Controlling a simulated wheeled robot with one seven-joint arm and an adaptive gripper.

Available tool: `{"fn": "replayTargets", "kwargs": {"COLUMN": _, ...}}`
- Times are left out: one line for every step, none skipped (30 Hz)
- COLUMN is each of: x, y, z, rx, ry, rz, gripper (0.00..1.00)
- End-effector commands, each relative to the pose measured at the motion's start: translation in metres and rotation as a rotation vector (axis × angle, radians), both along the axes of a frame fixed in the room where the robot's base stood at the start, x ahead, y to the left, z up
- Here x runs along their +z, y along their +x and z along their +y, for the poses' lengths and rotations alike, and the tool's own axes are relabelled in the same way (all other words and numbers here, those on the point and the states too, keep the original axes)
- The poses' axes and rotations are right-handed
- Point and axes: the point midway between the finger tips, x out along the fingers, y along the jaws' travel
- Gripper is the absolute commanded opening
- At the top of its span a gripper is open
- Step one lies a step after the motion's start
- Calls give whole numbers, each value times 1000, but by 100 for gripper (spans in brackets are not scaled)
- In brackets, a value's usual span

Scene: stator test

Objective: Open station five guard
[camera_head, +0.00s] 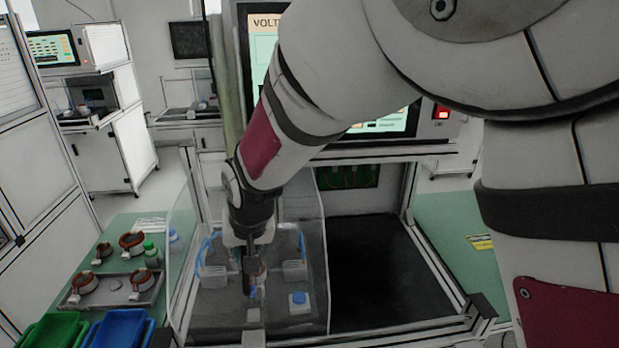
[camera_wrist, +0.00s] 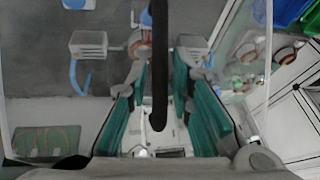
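The station's clear guard (camera_head: 313,262) covers the left half of the test bench under the VOLT screen; it appears closed over the fixture. A dark upright bar, possibly the guard's handle (camera_wrist: 160,65), shows in the wrist view. My gripper (camera_head: 252,286) points down in front of the guard, and its fingers are hard to make out in the head view. In the wrist view my gripper (camera_wrist: 161,80) has its two teal-padded fingers apart, with the dark bar between them. Gaps seem to show on both sides; contact cannot be told.
Behind the guard is a fixture with a blue-topped white block (camera_head: 298,300) and blue hoses. The black bay (camera_head: 370,265) to the right is empty. On the left, a green table holds a tray (camera_head: 112,297) of copper rings, bottles, and green and blue bins (camera_head: 122,328).

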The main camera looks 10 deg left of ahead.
Motion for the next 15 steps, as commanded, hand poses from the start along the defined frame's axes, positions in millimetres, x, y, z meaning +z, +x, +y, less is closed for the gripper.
{"fn": "replayTargets", "kwargs": {"x": -6, "y": 2, "z": 1, "rx": 0, "ry": -1, "rz": 1, "gripper": 21}}
{"fn": "replayTargets", "kwargs": {"x": -8, "y": 3, "z": 2, "rx": 0, "ry": 0, "rz": 1, "gripper": 21}}
{"fn": "replayTargets", "kwargs": {"x": -11, "y": 3, "z": 3, "rx": 0, "ry": -1, "rz": 1, "gripper": 21}}
{"fn": "replayTargets", "kwargs": {"x": -12, "y": 4, "z": 3, "rx": 0, "ry": -1, "rz": 1, "gripper": 21}}
{"fn": "replayTargets", "kwargs": {"x": -14, "y": 5, "z": 3, "rx": 0, "ry": -1, "rz": 1, "gripper": 21}}
{"fn": "replayTargets", "kwargs": {"x": -15, "y": 5, "z": 4, "rx": 1, "ry": -2, "rz": 0, "gripper": 21}}
{"fn": "replayTargets", "kwargs": {"x": -16, "y": 5, "z": 4, "rx": 1, "ry": 0, "rz": 0, "gripper": 21}}
{"fn": "replayTargets", "kwargs": {"x": -16, "y": 6, "z": 4, "rx": 1, "ry": 0, "rz": 0, "gripper": 21}}
{"fn": "replayTargets", "kwargs": {"x": -16, "y": 6, "z": 4, "rx": 0, "ry": 0, "rz": -1, "gripper": 21}}
{"fn": "replayTargets", "kwargs": {"x": -16, "y": 6, "z": 4, "rx": 1, "ry": 0, "rz": -1, "gripper": 21}}
{"fn": "replayTargets", "kwargs": {"x": -16, "y": 6, "z": 4, "rx": 1, "ry": 0, "rz": -1, "gripper": 21}}
{"fn": "replayTargets", "kwargs": {"x": -16, "y": 6, "z": 4, "rx": 0, "ry": 0, "rz": -1, "gripper": 21}}
{"fn": "replayTargets", "kwargs": {"x": -16, "y": 6, "z": 4, "rx": 0, "ry": 0, "rz": -1, "gripper": 21}}
{"fn": "replayTargets", "kwargs": {"x": -16, "y": 6, "z": 4, "rx": 0, "ry": 0, "rz": -1, "gripper": 21}}
{"fn": "replayTargets", "kwargs": {"x": -16, "y": 6, "z": 4, "rx": 0, "ry": 0, "rz": -1, "gripper": 21}}
